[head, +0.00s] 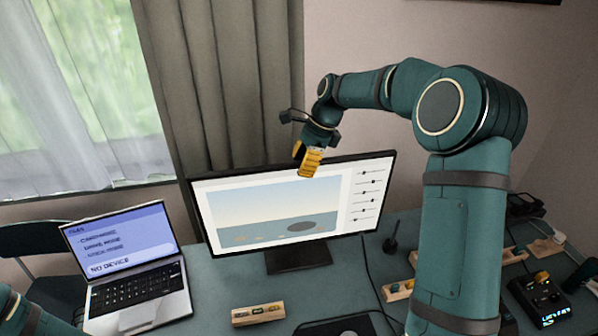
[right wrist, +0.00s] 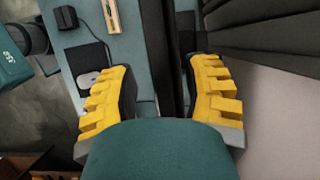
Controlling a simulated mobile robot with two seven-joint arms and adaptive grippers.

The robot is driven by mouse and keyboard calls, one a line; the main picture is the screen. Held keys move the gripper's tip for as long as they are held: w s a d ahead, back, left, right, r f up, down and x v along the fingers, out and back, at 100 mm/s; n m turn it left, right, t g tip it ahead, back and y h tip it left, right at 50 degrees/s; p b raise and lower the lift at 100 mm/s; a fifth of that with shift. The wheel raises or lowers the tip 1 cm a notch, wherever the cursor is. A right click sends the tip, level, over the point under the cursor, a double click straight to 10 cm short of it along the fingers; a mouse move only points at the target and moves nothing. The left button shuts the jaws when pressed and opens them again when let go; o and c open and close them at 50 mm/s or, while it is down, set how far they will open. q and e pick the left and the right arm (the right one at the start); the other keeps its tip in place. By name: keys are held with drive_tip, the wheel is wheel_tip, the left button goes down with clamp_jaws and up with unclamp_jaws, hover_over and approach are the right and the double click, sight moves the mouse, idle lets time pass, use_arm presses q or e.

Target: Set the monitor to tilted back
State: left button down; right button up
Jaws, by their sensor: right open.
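The monitor (head: 290,208) stands on a dark stand (head: 298,257) on the desk, its lit screen facing me. Its exact tilt is hard to tell. In the right wrist view, the yellow fingers of the open right gripper (right wrist: 162,78) are spread on either side of the monitor's dark top edge (right wrist: 163,55). A gap shows on the left finger's side; contact on the other side cannot be told. My left gripper is out of view; only a bit of its arm shows at lower left.
An open laptop (head: 135,265) stands left of the monitor. A small wooden tray (head: 258,313) and a dark mat (head: 325,328) lie in front. A black device (head: 540,298) sits at the right. A grey curtain (head: 225,80) hangs behind the monitor.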

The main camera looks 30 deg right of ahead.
drive_tip(key=shift+x, duration=1.25)
drive_tip(key=shift+c, duration=0.4)
clamp_jaws()
